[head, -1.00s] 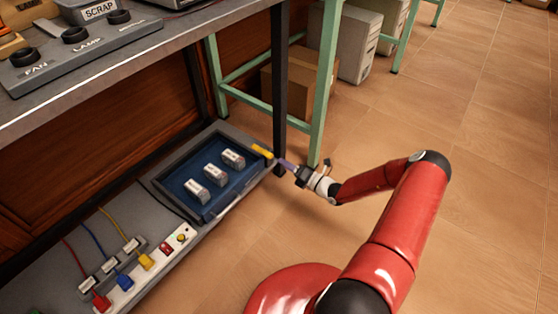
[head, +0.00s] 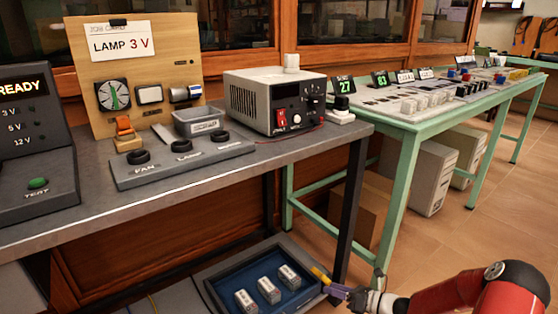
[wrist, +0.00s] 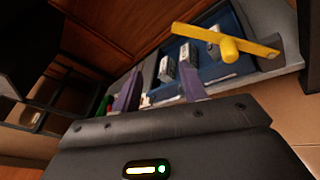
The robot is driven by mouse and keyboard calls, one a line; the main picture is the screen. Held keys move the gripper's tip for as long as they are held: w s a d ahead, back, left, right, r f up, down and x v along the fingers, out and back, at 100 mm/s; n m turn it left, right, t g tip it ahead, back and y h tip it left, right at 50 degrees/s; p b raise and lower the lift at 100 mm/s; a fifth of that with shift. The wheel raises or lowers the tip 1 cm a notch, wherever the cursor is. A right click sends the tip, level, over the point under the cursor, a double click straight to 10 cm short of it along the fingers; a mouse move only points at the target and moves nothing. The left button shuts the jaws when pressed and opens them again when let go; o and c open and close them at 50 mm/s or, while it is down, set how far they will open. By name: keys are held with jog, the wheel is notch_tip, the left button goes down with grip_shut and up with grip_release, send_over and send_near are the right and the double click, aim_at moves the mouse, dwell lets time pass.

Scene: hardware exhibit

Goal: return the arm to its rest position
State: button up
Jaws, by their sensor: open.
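My red arm (head: 455,295) reaches in from the lower right in the head view, low beside the table leg. My gripper (head: 335,290) is by the right edge of the blue-lined drawer tray (head: 223,294). In the wrist view the two purple fingers of my gripper (wrist: 158,90) stand apart with nothing held between them. A yellow handle-like piece (wrist: 229,48) shows ahead and to the right in the wrist view. In the head view a yellow piece (head: 320,274) shows near the fingertips; I cannot tell whether they touch.
Several small white-topped blocks (head: 268,290) stand in the tray. The grey bench (head: 60,222) is above it, with a dark leg (head: 351,215) close to my gripper. A green table (head: 400,180) stands behind. Tiled floor (head: 455,235) is open at right.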

jog(key=s+a+r+n+g+h, duration=0.35)
jog(key=s+r+n, duration=0.25)
jog(key=r+n, duration=0.3)
jog(key=s+a+r+n+g+h, duration=0.25)
jog(key=s+r+n+g, duration=0.3)
jog(key=r+n, duration=0.35)
jog(key=s+d+r+n+t+h+p, duration=0.2)
jog(key=s+r+n+t+h, duration=0.3)
jog(key=s+r+n, duration=0.8)
jog(key=s+d+r+h, duration=0.1)
jog(key=s+r+h, duration=0.1)
jog(key=s, duration=0.4)
jog(key=shift+r+t, duration=0.4)
jog(key=shift+s, duration=0.1)
